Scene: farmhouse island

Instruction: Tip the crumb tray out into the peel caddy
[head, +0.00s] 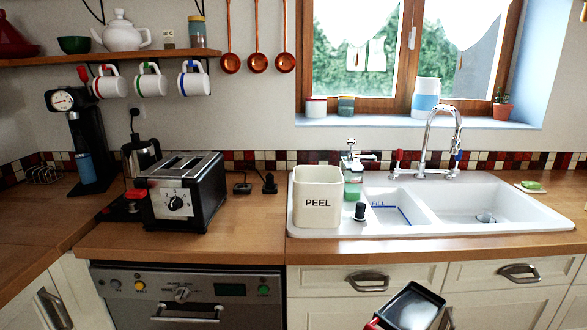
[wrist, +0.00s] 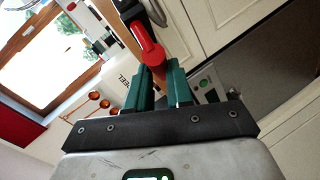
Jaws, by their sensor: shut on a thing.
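The peel caddy (head: 318,187) is a cream square bin marked PEEL, upright at the sink's left edge. It also shows tilted, partly behind the fingers, in the wrist view (wrist: 117,87).
A black toaster (head: 178,195) stands on the counter left of the caddy. A dispenser bottle (head: 352,177) and a small black-topped item (head: 360,211) stand close to its right. The white sink (head: 475,205) and tap (head: 440,135) lie farther right. Drawer handles (head: 368,281) stick out below the counter.

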